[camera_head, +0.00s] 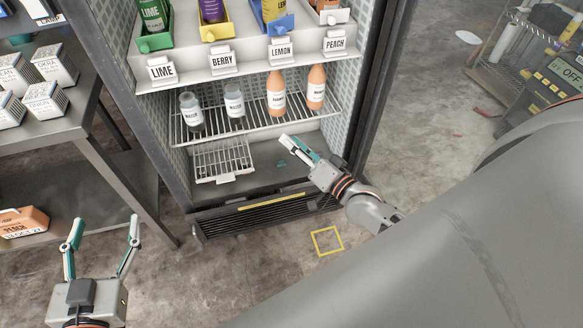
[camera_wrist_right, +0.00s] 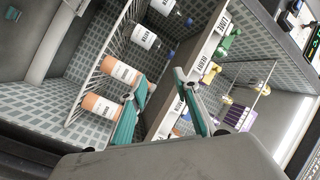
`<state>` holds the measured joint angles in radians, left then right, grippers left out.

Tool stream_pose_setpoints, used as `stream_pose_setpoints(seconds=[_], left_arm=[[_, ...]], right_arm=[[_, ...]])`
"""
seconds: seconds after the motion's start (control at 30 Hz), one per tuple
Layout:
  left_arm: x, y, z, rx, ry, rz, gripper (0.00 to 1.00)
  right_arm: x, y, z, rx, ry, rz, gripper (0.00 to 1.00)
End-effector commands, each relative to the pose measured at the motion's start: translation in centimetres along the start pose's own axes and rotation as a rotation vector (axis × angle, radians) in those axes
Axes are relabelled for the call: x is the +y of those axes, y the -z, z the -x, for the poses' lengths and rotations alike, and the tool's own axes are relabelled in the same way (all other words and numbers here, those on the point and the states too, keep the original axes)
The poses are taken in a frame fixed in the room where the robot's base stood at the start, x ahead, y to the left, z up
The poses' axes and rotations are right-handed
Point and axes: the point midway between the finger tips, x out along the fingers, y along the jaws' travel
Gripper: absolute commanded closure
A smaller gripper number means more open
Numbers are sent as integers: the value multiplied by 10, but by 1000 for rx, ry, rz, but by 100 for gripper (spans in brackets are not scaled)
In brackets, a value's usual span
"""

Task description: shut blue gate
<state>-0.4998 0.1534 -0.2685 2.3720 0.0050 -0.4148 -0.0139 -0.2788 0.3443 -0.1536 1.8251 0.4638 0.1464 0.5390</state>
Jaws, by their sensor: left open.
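The blue gate (camera_head: 281,24) is on the front of the bin above the LEMON sign (camera_head: 282,49), on the upper shelf of the open cabinet. I cannot tell for sure whether it hangs open or stands shut. My right gripper (camera_head: 288,140) is low in front of the cabinet, below the bottles and well apart from the gate. In the right wrist view its two teal-padded fingers (camera_wrist_right: 160,105) are spread with nothing held between them. My left gripper (camera_head: 104,228) is open and empty at the lower left, over the floor and away from the cabinet.
Green (camera_head: 153,42), yellow (camera_head: 214,32) and white (camera_head: 334,16) bin fronts flank the blue one. Bottles, such as an orange one (camera_head: 275,95), stand on the wire shelf below. A metal table (camera_head: 95,140) is at left. A yellow square (camera_head: 326,240) marks clear floor.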

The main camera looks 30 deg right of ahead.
Motion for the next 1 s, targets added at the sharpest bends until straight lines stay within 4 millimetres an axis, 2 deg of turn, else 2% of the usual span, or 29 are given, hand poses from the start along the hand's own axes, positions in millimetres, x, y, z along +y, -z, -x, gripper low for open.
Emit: stream_pose_setpoints(seconds=[0.1,0.33,0.5,0.8,0.9,0.93,1.0], left_arm=[[0,-1,0,-1,0,0,38],[0,-2,0,-1,0,0,38],[0,-2,0,-1,0,0,38],[0,-2,0,-1,0,0,38],[0,-2,0,-1,0,0,38],[0,-2,0,-1,0,0,38],[0,-2,0,-2,0,0,38]], right_arm=[[3,-21,11,-42,-23,64,69],[7,-49,26,-105,-52,163,69],[9,-58,31,-125,-61,197,69],[9,-59,32,-129,-62,202,69],[9,-59,31,-128,-62,202,95],[9,-59,31,-128,-62,202,100],[9,-59,31,-127,-61,201,100]])
